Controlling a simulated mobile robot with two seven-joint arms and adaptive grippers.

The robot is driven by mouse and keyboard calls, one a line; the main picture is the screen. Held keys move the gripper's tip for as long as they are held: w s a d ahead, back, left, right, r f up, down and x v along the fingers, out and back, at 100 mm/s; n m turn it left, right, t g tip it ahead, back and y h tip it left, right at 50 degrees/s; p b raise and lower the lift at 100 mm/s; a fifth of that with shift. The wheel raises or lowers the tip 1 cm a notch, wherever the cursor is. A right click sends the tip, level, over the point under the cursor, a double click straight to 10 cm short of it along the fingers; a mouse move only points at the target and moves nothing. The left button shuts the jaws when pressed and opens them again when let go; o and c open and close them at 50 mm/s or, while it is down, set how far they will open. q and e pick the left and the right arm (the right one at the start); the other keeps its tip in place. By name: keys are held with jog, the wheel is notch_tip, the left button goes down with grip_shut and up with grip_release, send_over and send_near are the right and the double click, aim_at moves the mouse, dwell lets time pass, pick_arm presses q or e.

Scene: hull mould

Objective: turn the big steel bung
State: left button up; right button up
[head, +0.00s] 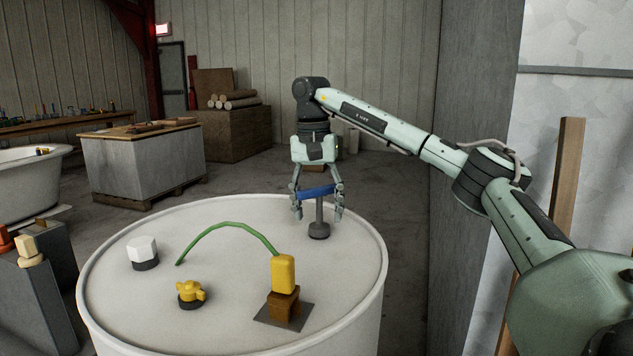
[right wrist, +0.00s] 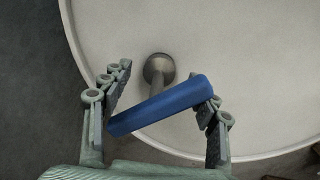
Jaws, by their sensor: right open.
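A grey steel post with a round dark foot stands upright on the white drum top (head: 225,215), near its far right edge. I take it for the steel bung (head: 319,229); it also shows in the right wrist view (right wrist: 158,69). A blue crossbar (head: 316,192) sits on top of it, and in the right wrist view the bar (right wrist: 165,105) lies slanted. My right gripper (head: 318,217) points down over it, open, with its fingers on either side at the bar's two ends. I cannot tell whether the fingers touch the bar. My left gripper is out of view.
The drum top also carries a white cap (head: 142,249), a yellow winged knob (head: 190,291) and a yellow piece (head: 283,273) on a brown block, with a green arched strip (head: 232,226). A grey wall stands right of the drum. The drum's middle is fairly clear.

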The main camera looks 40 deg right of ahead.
aim_at(316, 188)
jog(key=r, duration=0.8)
jog(key=shift+w+a+r, duration=0.1)
jog(key=shift+w+r, duration=0.15)
jog(key=shift+r, duration=0.15)
jog(key=shift+o, duration=0.2)
jog(key=shift+a+f, duration=0.1)
